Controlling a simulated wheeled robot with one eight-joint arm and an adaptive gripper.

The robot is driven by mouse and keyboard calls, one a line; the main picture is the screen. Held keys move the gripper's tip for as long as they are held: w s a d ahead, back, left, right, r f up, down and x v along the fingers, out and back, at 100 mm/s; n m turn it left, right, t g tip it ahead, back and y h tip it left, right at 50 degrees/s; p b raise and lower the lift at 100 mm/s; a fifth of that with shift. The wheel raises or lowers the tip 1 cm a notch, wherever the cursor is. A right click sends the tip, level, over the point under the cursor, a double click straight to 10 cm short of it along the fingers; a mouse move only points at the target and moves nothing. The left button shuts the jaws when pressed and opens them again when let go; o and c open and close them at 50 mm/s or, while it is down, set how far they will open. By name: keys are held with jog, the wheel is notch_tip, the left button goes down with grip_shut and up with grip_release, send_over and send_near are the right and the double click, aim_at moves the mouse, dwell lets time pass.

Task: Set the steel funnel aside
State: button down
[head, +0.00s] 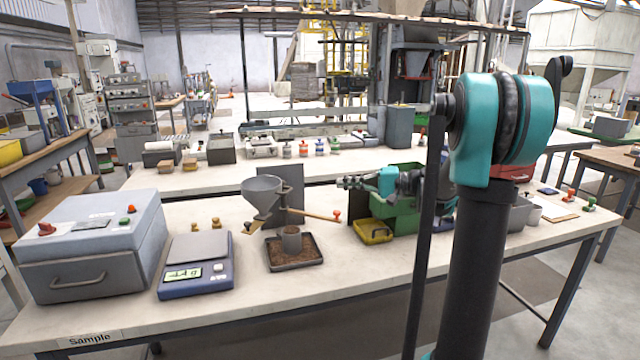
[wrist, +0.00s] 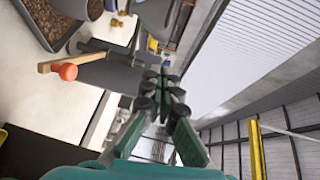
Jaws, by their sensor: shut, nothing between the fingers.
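The grey steel funnel (head: 262,190) sits upright in a stand above a tray (head: 294,266) of brown pellets on the near table.
A wooden lever with a red knob (head: 337,215) reaches out between the funnel and my gripper. A blue scale (head: 195,264) and a grey box (head: 92,245) stand left. A yellow tray (head: 373,231) and a green bin (head: 393,217) stand right. The table's front strip is clear.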

jog(key=d, duration=0.1)
send_near(276, 190)
jog(key=shift+n+g, duration=0.3)
jog(key=shift+w+a+f, duration=0.15)
jog(key=shift+w+a, duration=0.1)
jog(key=shift+w, duration=0.5)
jog(key=shift+w+a+f, duration=0.15)
jog(key=shift+w+a, duration=0.05)
jog(key=shift+w, duration=0.6)
jog(key=shift+w+a+f, duration=0.1)
jog(key=shift+w+a, duration=0.15)
jog(key=shift+w, duration=0.5)
jog(key=s+a+m+t+h, duration=0.1)
jog(key=a+m+t, duration=0.1)
jog(key=s+a+m+t+h, duration=0.1)
jog(key=a+m+t, duration=0.1)
jog(key=a+t, duration=0.1)
jog(key=a+m+t+h, duration=0.1)
jog(key=a+m+t, duration=0.1)
jog(key=shift+s+a+t, duration=0.4)
jog(key=shift+w+a+t+h, duration=0.15)
jog(key=shift+w+a+h, duration=0.05)
jog(key=shift+a, duration=0.8)
jog(key=shift+w+a+t+h, duration=0.15)
jog(key=shift+a+h, duration=0.05)
jog(key=shift+a, duration=0.75)
jog(key=shift+w+a, duration=0.2)
jog(key=shift+a, duration=0.35)
jog(key=shift+w+a, duration=0.15)
jog(key=shift+a, duration=0.35)
